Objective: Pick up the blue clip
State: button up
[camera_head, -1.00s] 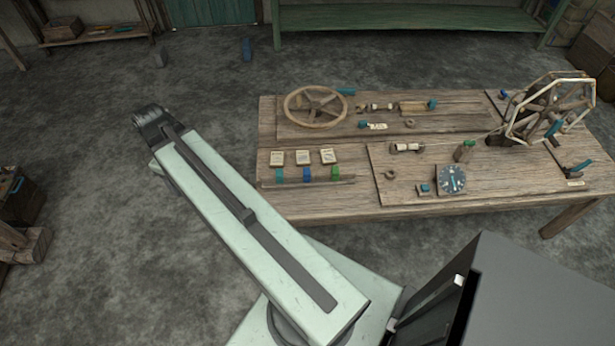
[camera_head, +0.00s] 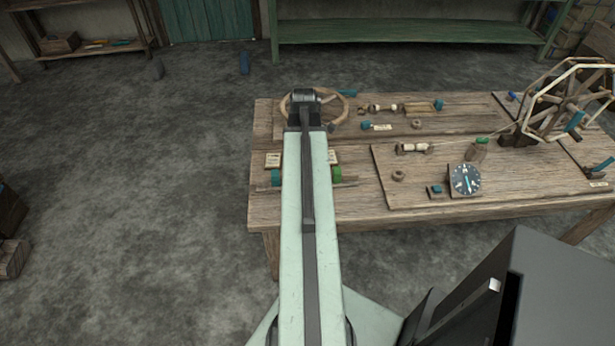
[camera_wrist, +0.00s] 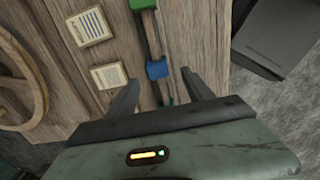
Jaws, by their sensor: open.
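The blue clip (camera_wrist: 157,69) sits on a thin wooden rail (camera_wrist: 153,40) on the bench, near the centre of the wrist view. My gripper (camera_wrist: 160,77) is open, its two dark fingers on either side of the clip in the picture, apart from it. How high it is above the clip I cannot tell. In the head view my arm hides the blue clip and my gripper. A green clip (camera_wrist: 142,4) is farther up the rail and also shows in the head view (camera_head: 336,174). A teal clip (camera_head: 276,178) is at the rail's left end.
Paper cards (camera_wrist: 90,26) lie beside the rail. A wooden wheel (camera_wrist: 20,85) is at the left of the wrist view. On the bench (camera_head: 350,205), a round dial (camera_head: 466,179) and a wooden reel frame (camera_head: 560,105) stand to the right.

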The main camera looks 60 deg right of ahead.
jog(key=f+b, duration=0.5)
jog(key=shift+s+d+f, duration=0.1)
jog(key=shift+d+f, duration=0.15)
jog(key=shift+d, duration=0.1)
jog(key=shift+r, duration=0.2)
grip_shut()
